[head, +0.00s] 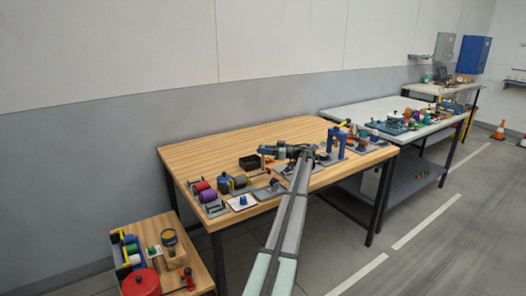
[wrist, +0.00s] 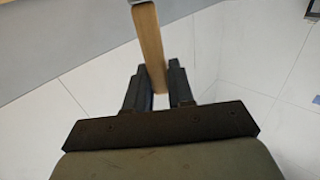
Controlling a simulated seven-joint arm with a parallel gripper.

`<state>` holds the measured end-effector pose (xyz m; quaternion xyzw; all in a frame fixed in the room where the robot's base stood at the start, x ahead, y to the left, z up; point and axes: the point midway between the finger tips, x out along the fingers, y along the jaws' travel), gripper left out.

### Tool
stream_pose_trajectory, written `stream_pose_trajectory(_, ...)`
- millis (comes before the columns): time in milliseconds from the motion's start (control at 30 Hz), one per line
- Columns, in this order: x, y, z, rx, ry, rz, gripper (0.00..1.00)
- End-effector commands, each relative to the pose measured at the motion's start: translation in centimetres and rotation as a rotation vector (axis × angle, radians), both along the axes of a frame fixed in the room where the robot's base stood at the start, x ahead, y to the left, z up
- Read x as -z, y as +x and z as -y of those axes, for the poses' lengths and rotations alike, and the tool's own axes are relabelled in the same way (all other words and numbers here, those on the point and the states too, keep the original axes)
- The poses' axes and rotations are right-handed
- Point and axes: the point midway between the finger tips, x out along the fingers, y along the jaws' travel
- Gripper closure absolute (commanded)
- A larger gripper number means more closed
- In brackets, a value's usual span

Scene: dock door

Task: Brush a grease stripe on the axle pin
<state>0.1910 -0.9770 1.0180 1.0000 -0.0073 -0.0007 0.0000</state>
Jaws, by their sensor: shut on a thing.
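My gripper (wrist: 158,70) is shut on a flat wooden handle (wrist: 148,42), probably the brush's. The handle runs up past the fingertips to a pale metal-like band at the top edge of the wrist view, where the rest is cut off. In the head view my gripper (head: 265,149) is above the wooden table, near a black bin. A small tan piece beside it may be the handle. The axle pin cannot be made out for certain among the small fixtures on the table. No bristles or grease show clearly.
The wooden table (head: 215,150) has a black open bin (head: 250,162), red and purple rollers (head: 205,190) and a blue frame (head: 336,143). Its back left is clear. A low side table holds a red round container (head: 141,281). A white table (head: 370,108) with clutter stands right.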

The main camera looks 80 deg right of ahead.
Motion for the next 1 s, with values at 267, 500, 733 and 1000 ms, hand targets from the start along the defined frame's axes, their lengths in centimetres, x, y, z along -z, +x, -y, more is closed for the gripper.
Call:
stream_pose_trajectory(267,0.1,1.4,-1.5,0.0,0.0,0.0,1.0)
stream_pose_trajectory(500,0.1,2.0,-2.0,0.001,0.0,0.0,1.0)
stream_pose_trajectory(733,0.2,2.8,-2.9,0.0,0.0,0.0,1.0)
stream_pose_trajectory(1000,0.2,4.0,-4.1,-0.001,0.0,0.0,1.0)
